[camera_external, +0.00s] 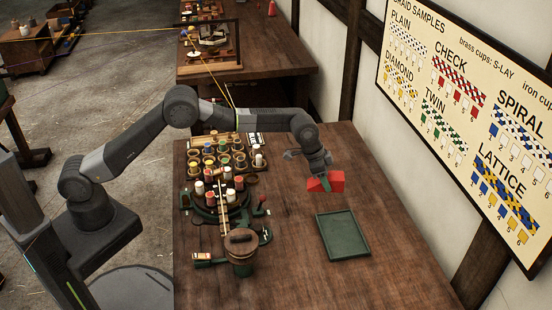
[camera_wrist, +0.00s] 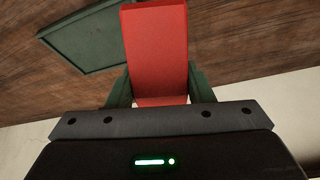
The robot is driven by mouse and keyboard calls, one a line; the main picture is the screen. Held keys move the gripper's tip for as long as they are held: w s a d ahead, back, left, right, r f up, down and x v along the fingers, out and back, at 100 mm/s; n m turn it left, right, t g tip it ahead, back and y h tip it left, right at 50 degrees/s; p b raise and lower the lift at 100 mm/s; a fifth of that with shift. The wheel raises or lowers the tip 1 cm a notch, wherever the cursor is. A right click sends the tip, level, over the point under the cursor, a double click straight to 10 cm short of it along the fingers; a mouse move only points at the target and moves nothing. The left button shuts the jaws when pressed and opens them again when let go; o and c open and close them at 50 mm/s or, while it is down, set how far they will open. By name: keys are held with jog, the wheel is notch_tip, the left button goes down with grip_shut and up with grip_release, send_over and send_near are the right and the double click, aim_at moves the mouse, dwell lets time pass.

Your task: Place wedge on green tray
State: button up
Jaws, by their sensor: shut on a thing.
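The red wedge (camera_external: 335,181) is in my gripper (camera_external: 325,184), which is shut on it. It is held above the table, behind the green tray in the external view. The green tray (camera_external: 343,236) lies flat and empty on the table, in front of the gripper. In the wrist view the red wedge (camera_wrist: 156,50) sits between the green fingers of my gripper (camera_wrist: 155,88). The green tray (camera_wrist: 85,40) shows beyond it at the upper left, partly hidden by the wedge.
The wooden table (camera_external: 300,270) is bare around the tray. A wall with a sample board (camera_external: 470,110) is at the right.

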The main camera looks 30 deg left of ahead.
jog(key=s+d+m, duration=0.1)
jog(key=s+d, duration=0.3)
jog(key=p, duration=0.1)
send_near(333, 223)
jog(key=shift+w+d+g, duration=0.3)
jog(key=shift+w+d, duration=0.4)
jog(key=shift+w, duration=0.05)
notch_tip(333, 223, down, 4)
jog(key=shift+f+p, duration=0.1)
jog(key=shift+p, duration=0.25)
jog(key=shift+f+b, duration=0.35)
jog(key=o, duration=1.1)
jog(key=shift+r, duration=0.1)
